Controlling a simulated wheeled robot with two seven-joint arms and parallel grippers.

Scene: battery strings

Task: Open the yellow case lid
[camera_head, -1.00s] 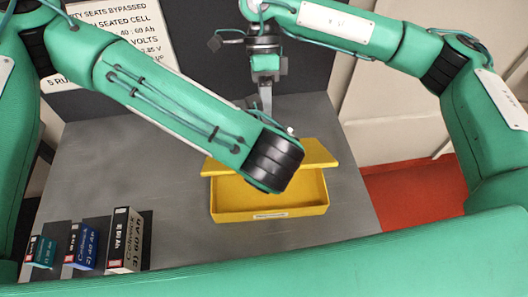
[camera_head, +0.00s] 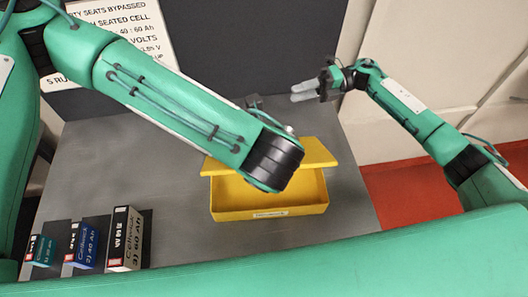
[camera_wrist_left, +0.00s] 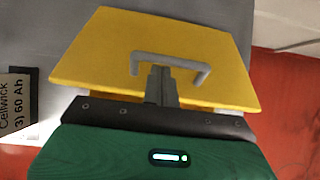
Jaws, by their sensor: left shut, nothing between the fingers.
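The yellow case (camera_head: 270,212) stands on the grey table with its near side facing me. Its lid (camera_head: 318,153) sits over the far part, and the hollow inside shows in front of it. I cannot tell whether the lid is tilted or shifted back. In the left wrist view the lid (camera_wrist_left: 110,50) fills the middle, with a grey handle (camera_wrist_left: 190,63). My left gripper (camera_wrist_left: 160,72) is shut and empty, its tips overlapping the handle in view; contact is unclear. My left forearm hides it in the head view. My right gripper (camera_head: 304,91) is above the table's far right, away from the case.
Several battery boxes stand at the table's near left: a teal one (camera_head: 41,251), a blue one (camera_head: 84,246) and a grey one (camera_head: 127,240). A sign (camera_head: 125,35) is on the dark back panel. Bare table (camera_head: 130,165) lies left of the case.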

